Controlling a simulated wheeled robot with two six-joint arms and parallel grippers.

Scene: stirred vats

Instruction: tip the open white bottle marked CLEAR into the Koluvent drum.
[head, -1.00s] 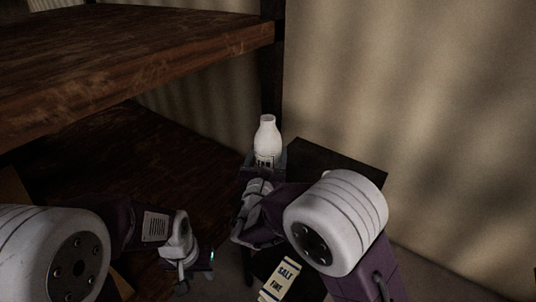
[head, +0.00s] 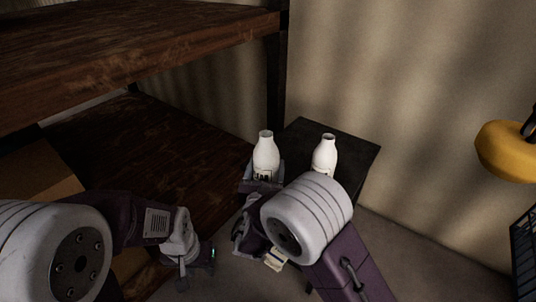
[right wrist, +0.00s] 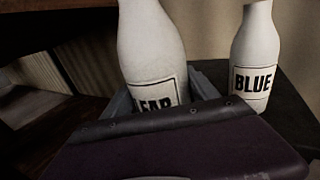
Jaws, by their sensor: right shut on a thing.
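The open white bottle marked CLEAR (head: 265,152) is upright in my right gripper (head: 261,181), which is shut on its lower part. I see no drum marked Koluvent.
The BLUE bottle stands on a dark table (head: 352,150) by the wall. Brown wooden shelves (head: 120,150) fill the left. A pale packet (head: 274,261) is mostly hidden behind my right arm. A yellow object (head: 505,152) and a dark wire basket (head: 524,240) are at the right.

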